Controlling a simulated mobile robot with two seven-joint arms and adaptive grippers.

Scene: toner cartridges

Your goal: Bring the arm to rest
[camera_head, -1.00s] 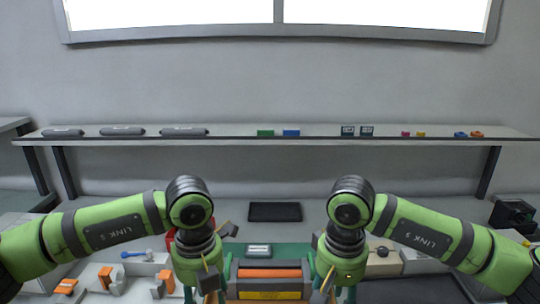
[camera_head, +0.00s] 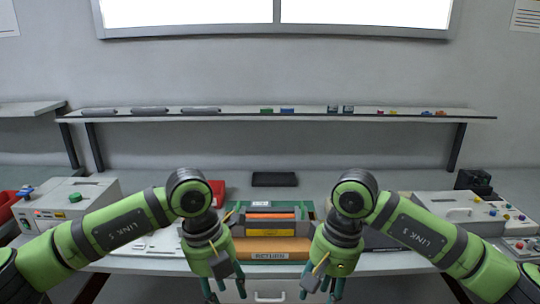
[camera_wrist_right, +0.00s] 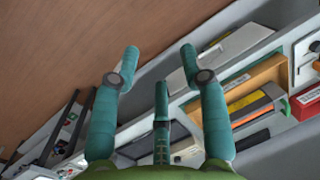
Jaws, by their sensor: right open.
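My right gripper (camera_head: 322,288) hangs low in the head view, in front of the table's front edge. In the right wrist view its teal fingers (camera_wrist_right: 160,65) are spread with nothing between them. My left gripper (camera_head: 225,288) hangs beside it on the left, fingers pointing down and apart, nothing seen in them. Between the arms is a brown box labelled RETURN (camera_head: 268,250). Just behind it is a grey toner cartridge with an orange strip (camera_head: 270,216).
The table's drawer front (camera_head: 268,291) is below the box, between the grippers. A grey machine (camera_head: 62,203) stands at left and another device (camera_head: 465,210) at right. A long shelf (camera_head: 270,114) at the back holds dark cartridges and small coloured parts. A dark pad (camera_head: 274,180) lies mid-table.

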